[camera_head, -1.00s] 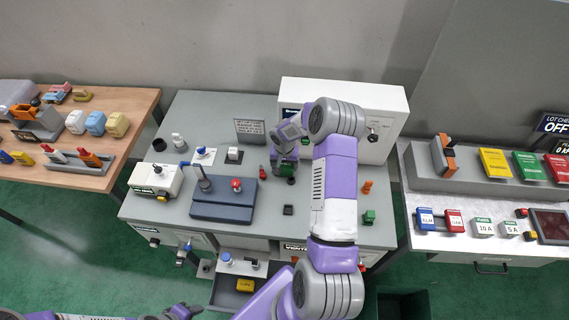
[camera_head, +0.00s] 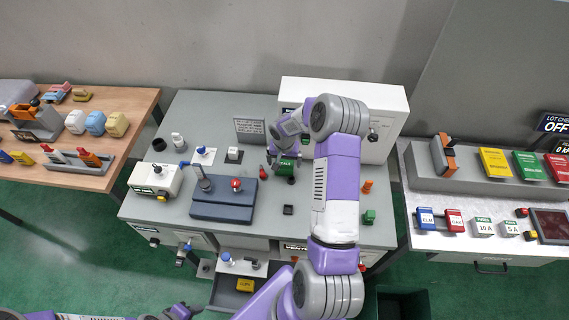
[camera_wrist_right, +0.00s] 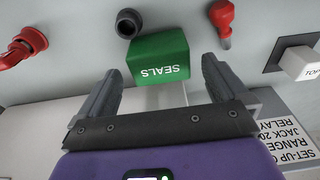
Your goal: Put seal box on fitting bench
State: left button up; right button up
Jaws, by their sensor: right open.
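The seal box, a green block marked SEALS (camera_wrist_right: 158,60), stands on the grey top of the middle bench (camera_head: 220,115). It also shows as a small green patch in the head view (camera_head: 286,170). My right gripper (camera_wrist_right: 160,75) is open, its two fingers spread on either side of the box's near face, with gaps showing. In the head view the right gripper (camera_head: 287,158) is small and partly covers the box. My left gripper (camera_head: 180,312) shows only in part at the bottom edge; its fingers are not clear.
A black cup (camera_wrist_right: 128,22) and a red part (camera_wrist_right: 222,22) stand close to the box. A white cabinet (camera_head: 390,102) is at the bench's back right. A blue-grey fixture (camera_head: 222,208) stands left. Side tables flank the bench. An open drawer (camera_head: 225,294) is in front.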

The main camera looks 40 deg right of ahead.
aim_at(284, 167)
notch_tip(284, 167, up, 10)
jog(key=a, duration=0.1)
jog(key=shift+s+f, duration=0.2)
jog(key=shift+s, duration=0.25)
